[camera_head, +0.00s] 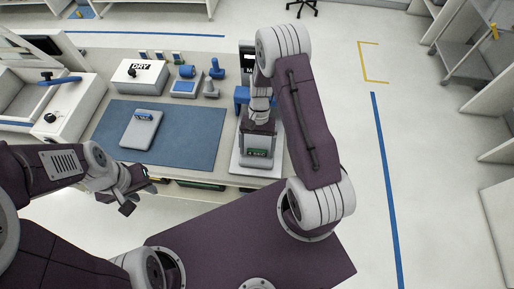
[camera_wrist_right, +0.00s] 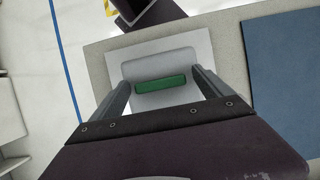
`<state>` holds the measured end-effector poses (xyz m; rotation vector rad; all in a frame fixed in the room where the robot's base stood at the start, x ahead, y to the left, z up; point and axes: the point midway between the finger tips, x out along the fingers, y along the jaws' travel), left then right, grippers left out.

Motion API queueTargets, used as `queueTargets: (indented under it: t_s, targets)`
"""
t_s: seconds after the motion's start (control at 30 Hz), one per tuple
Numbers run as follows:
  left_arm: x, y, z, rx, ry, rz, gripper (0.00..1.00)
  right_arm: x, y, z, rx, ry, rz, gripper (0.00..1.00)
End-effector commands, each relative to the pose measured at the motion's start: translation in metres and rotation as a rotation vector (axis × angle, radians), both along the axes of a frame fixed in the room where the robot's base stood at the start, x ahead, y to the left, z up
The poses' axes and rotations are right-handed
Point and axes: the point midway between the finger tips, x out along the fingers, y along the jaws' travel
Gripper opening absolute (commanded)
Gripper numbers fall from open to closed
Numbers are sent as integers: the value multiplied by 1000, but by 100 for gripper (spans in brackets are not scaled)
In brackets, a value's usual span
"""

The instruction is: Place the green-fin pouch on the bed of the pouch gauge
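The green-fin pouch (camera_head: 257,162) is a light grey rounded pad with a green strip. It lies over the pouch gauge's white bed (camera_head: 238,168); the head view does not show any gap under it. In the right wrist view the green fin (camera_wrist_right: 160,84) sits between the two fingers of my right gripper (camera_wrist_right: 162,82), on the pale bed (camera_wrist_right: 111,75). Small gaps show between fingers and fin, so the gripper looks open around it. My arm hides part of the gauge. My left gripper (camera_head: 140,193) is empty, with fingers apart, in front of the bench edge.
A grey pouch with a blue fin (camera_head: 140,132) lies on the blue mat (camera_head: 190,135). A white DRY box (camera_head: 138,78) and several small blue-and-grey fixtures (camera_head: 186,88) stand behind the mat. The floor right of the bench is clear.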

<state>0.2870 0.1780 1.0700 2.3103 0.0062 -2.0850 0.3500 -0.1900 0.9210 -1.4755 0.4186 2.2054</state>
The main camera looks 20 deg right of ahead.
Motion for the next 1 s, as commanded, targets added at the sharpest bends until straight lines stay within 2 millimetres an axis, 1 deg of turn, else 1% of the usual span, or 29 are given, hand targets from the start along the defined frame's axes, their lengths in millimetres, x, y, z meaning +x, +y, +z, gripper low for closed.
queueTargets:
  t_s: [0.13,0.2,0.27,0.37,0.5,0.6,0.7,0.8,0.9,0.97,1.0]
  targets:
    - [0,0,1,0,0,0,36,0,0,1,0,0,0,89]
    - [0,0,3,0,0,0,36,1,0,7,0,-1,0,89]
    - [0,0,-1,0,0,0,36,5,-2,13,-1,-5,0,89]
    - [0,0,-6,0,0,0,36,14,-7,35,-1,-8,0,89]
    - [0,0,-11,0,0,0,36,26,-15,70,-1,-7,-1,89]
    - [0,0,-13,0,0,0,36,32,-19,91,-1,-5,0,89]
    - [0,0,-14,0,0,0,36,37,-22,105,-1,-3,0,89]
    - [0,0,-14,0,0,0,36,39,-24,113,0,-1,0,89]
    - [0,0,-14,0,0,0,36,39,-24,115,0,0,0,89]
    - [0,0,-14,0,0,0,36,38,-23,117,-3,-11,10,89]
    - [0,0,-13,0,0,0,36,34,-20,119,-9,-32,32,89]
